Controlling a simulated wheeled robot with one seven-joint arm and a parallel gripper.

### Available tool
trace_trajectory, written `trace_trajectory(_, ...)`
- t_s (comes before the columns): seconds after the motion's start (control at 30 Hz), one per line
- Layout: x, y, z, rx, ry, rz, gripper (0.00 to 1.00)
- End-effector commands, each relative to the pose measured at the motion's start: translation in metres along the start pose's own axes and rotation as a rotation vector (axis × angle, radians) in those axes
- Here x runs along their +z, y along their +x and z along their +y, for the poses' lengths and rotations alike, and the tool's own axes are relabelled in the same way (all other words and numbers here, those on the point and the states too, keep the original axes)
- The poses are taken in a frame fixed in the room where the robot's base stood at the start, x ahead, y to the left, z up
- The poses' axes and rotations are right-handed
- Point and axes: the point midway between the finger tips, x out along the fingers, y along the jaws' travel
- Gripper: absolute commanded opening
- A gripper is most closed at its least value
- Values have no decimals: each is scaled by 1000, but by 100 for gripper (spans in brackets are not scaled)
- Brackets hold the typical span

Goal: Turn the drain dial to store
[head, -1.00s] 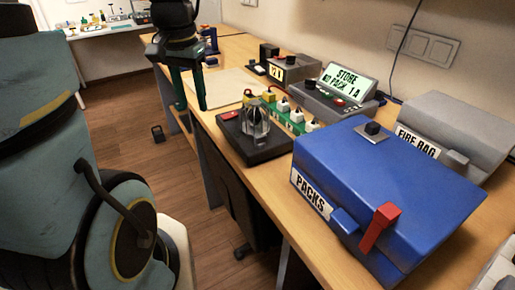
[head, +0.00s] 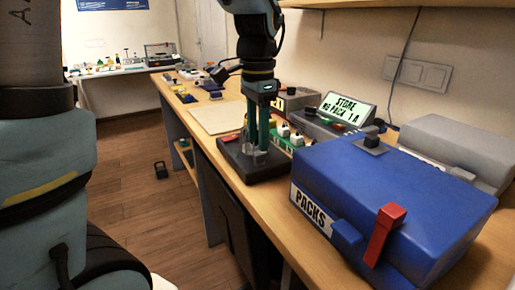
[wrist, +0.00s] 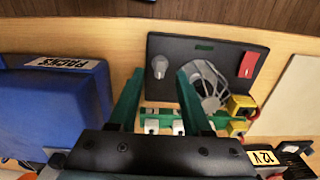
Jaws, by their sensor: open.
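A small grey knob (wrist: 159,67), probably the drain dial, stands on a black base (wrist: 156,45) in the wrist view; its marking is not legible. My gripper (wrist: 159,77) is open, and its two green fingers frame the knob from either side in the picture. Whether they touch it I cannot tell. In the head view my gripper (head: 257,150) points down over the black base (head: 240,175) and hides the knob. A grey device's display (head: 347,108) reads "STORE" and "NO PACK 1A".
A clear-cased fan-like part (wrist: 208,88) and a red switch (wrist: 248,64) share the base. A green board (wrist: 160,117) with white pieces and yellow connectors (wrist: 240,104) lies alongside. A blue PACKS box (head: 400,190) with a red lever stands close by. A bare mat (head: 212,118) lies beyond.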

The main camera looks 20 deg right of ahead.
Motion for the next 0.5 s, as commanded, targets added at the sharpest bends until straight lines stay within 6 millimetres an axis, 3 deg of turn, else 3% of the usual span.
trace_trajectory(0.2, 0, 29, 0, 1, 0, -2, 49)
trace_trajectory(0.5, 0, 36, 0, -1, -1, 1, 49)
